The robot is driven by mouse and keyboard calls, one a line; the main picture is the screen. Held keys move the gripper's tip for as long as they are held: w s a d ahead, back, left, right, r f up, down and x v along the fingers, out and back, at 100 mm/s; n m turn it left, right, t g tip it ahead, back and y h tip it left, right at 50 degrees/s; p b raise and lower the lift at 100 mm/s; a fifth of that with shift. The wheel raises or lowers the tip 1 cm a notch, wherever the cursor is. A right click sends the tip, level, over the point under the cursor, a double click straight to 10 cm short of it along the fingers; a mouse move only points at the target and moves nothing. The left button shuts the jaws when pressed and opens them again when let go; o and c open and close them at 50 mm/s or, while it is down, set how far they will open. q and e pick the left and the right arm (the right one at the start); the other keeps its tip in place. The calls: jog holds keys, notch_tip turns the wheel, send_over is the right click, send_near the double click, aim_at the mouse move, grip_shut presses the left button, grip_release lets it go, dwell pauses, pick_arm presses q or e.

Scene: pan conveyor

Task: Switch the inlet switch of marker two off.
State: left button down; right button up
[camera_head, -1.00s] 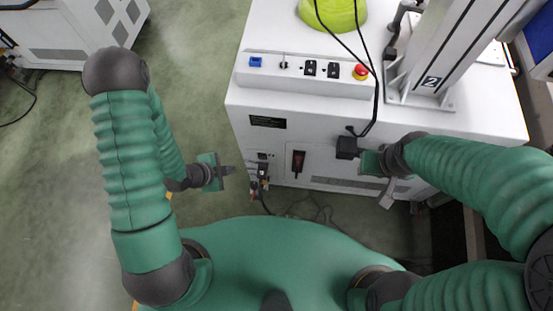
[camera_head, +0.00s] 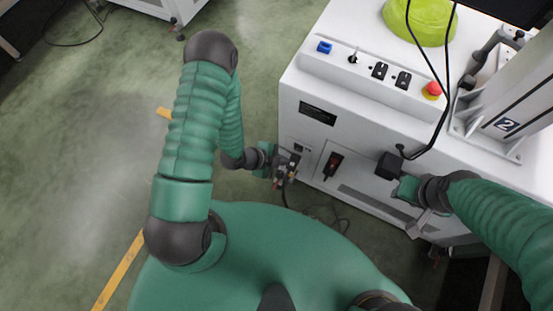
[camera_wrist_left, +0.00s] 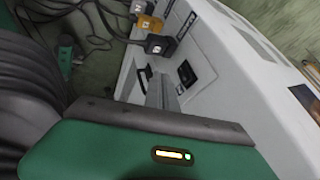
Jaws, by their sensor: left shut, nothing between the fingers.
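The white machine (camera_head: 300,85) labelled 2 is marker two. Low on its front, at the left, is a small black inlet switch (camera_head: 299,149), with plugs and cables below it. In the left wrist view a black square switch (camera_wrist_left: 187,74) shows on the white face, beside plugs (camera_wrist_left: 158,44). My left gripper (camera_head: 290,166) is shut and empty, right at this area; its fingers (camera_wrist_left: 162,92) point at the face, just short of the switch in that view. Contact cannot be told. My right gripper (camera_head: 408,190) is by a black box with a cable (camera_head: 390,166); its fingers are unclear.
A red-lit rocker switch (camera_head: 333,163) sits right of the inlet area. The top panel (camera_head: 365,78) carries a blue socket, switches and a red stop button (camera_head: 432,90). A green dome (camera_head: 420,22) stands behind. Cables lie on the floor below.

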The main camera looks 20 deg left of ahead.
aim_at(298, 150)
pick_arm(q)
jog(key=w, duration=0.1)
jog(key=w+f, duration=0.1)
jog(key=w, duration=0.2)
jog(key=shift+d+f+b, duration=0.2)
jog(key=shift+d+b, duration=0.1)
jog(key=shift+b, duration=0.1)
jog(key=shift+w+d+r, duration=0.2)
jog(key=shift+w+d, duration=0.05)
jog(key=shift+w, duration=0.25)
jog(key=shift+a, duration=0.1)
jog(key=shift+w+r, duration=0.1)
jog(key=shift+w, duration=0.15)
jog(key=shift+r, duration=0.1)
